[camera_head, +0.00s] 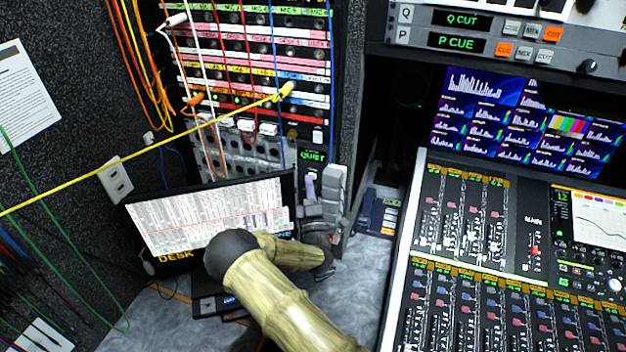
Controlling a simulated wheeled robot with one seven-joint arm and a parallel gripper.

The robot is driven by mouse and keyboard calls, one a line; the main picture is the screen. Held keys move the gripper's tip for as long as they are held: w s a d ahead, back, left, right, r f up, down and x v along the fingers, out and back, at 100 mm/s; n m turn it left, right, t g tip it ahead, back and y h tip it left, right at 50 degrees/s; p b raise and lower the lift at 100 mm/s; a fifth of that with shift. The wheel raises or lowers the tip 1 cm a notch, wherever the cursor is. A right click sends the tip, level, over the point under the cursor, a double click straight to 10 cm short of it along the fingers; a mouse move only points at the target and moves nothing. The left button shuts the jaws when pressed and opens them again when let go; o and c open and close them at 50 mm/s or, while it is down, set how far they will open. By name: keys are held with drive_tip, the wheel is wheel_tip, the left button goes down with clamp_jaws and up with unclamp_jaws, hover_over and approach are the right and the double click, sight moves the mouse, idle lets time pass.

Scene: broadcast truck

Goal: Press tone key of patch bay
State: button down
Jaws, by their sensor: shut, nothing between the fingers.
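The patch bay (255,75) stands upright in the rack at the upper middle, with labelled rows and several coloured cords plugged in. A small green display reading QUIET (313,156) sits at its lower right. I cannot make out which key is the tone key; the lower right of the panel is partly hidden by my gripper. My gripper (311,182) is shut and empty, close in front of the panel just below the QUIET display. I cannot tell whether it touches the panel.
A yellow cord (140,150) stretches across the left to the patch bay. A screen marked DESK (205,215) stands behind my arm. A mixing console (470,225) fills the right, below a monitor (525,120). A small box (380,212) sits beside the rack.

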drive_tip(key=shift+s, duration=0.3)
drive_tip(key=s+a, duration=0.2)
drive_tip(key=s, duration=0.3)
drive_tip(key=shift+s+a, duration=0.15)
drive_tip(key=shift+s, duration=0.15)
idle(0.4)
drive_tip(key=shift+w, duration=0.2)
idle(0.9)
drive_tip(key=shift+s+d, duration=0.15)
drive_tip(key=shift+d, duration=0.05)
